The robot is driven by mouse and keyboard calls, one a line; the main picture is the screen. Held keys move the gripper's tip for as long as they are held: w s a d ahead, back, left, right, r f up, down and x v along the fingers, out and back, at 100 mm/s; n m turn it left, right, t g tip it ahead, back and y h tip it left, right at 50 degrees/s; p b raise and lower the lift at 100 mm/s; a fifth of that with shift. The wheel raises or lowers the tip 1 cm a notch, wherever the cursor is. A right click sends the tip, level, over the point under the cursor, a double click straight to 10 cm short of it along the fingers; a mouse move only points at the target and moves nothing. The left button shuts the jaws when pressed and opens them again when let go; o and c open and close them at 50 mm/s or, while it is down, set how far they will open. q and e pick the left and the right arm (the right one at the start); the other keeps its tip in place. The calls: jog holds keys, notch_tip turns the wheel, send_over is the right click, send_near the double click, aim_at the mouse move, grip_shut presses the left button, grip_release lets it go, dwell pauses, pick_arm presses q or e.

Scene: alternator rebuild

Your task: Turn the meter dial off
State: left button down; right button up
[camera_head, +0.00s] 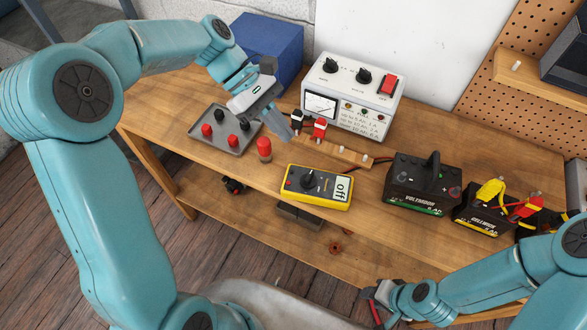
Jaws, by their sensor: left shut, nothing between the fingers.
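The yellow meter (318,199) lies on the workbench near its front edge. Its round black dial (313,179) is left of the display (342,189), which reads "off". My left gripper (284,131) is above the bench, behind and to the left of the meter. It is shut, empty and apart from the dial. My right gripper (376,293) is low in front of the bench, well away from the meter. Its fingers are small and partly hidden, and I cannot tell whether they are open or shut.
A grey tray (205,143) with red and black knobs is at left. A white power supply (373,96) stands behind. Black batteries (413,198) are at right. A red-capped cylinder (264,145) stands left of the meter. A wooden strip (345,153) lies behind the meter.

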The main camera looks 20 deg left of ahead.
pick_arm(q)
jog(key=s+a+f+n, duration=0.2)
jog(key=a+f+n, duration=0.1)
jog(key=a, duration=0.5)
jog(key=p, duration=0.2)
send_near(294, 177)
jog(key=shift+t, duration=0.4)
jog(key=x, duration=0.4)
jog(key=shift+s+d+f, duration=0.2)
jog(key=shift+s, duration=0.15)
jog(key=d, duration=0.2)
jog(key=shift+s+d+r, duration=0.2)
jog(key=shift+d+r, duration=0.05)
jog(key=shift+s+d+p, duration=0.1)
jog(key=shift+d+p, duration=0.2)
jog(key=shift+d, duration=0.2)
jog(key=shift+d+f, duration=0.1)
jog(key=shift+f, duration=0.1)
pick_arm(e)
notch_tip(294, 177, up, 3)
jog(key=shift+s+r, duration=0.1)
pick_arm(q)
jog(key=shift+r, duration=0.1)
pick_arm(e)
jog(key=shift+s, duration=0.1)
